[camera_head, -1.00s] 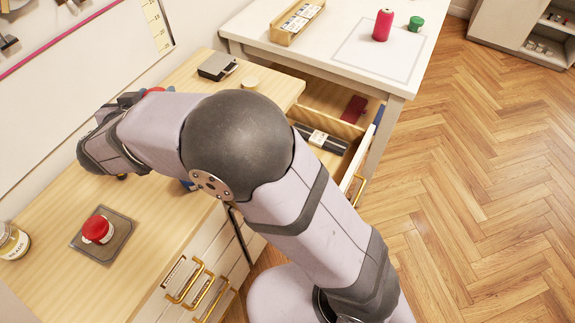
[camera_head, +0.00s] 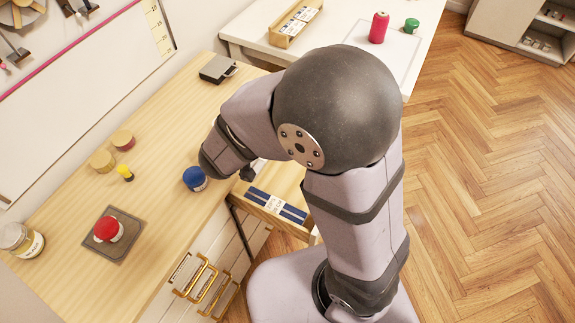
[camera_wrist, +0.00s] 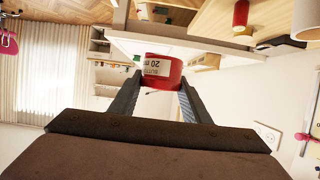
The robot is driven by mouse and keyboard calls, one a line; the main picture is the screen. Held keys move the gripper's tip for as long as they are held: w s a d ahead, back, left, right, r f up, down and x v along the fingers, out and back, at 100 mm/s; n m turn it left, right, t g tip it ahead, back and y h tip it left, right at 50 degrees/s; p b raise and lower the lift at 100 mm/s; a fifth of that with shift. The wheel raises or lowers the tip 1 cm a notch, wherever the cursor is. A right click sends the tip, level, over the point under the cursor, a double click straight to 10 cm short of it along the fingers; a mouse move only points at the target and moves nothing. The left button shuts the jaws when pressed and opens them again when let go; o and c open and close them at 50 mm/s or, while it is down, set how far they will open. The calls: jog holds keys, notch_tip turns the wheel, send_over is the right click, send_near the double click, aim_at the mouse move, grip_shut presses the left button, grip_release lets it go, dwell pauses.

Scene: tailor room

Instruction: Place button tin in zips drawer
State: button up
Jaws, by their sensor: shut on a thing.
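My gripper (camera_wrist: 160,80) is shut on a red tin (camera_wrist: 163,70) in the wrist view. The tin has a pale label with "20" on it, upside down in that view. It sits between the two fingertips, off any surface. In the head view my arm hides the tin and most of the gripper; only a small dark part shows beside the wrist. An open drawer (camera_head: 298,226) shows below and to the right of the wrist, with blue packs (camera_head: 276,206) with white labels inside. My arm covers the rest of the drawer, and no drawer name is readable.
A blue tin (camera_head: 195,179) stands near the bench edge. A black box (camera_head: 218,69) lies at the back.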

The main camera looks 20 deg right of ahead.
send_over(287, 179)
notch_tip(287, 179, down, 26)
jog(key=shift+p, duration=0.35)
dwell(1.1)
jog(key=shift+f, duration=0.1)
jog(key=shift+f+b, duration=0.35)
jog(key=shift+f, duration=0.2)
jog(key=o, duration=1.1)
jog(key=shift+r, duration=0.1)
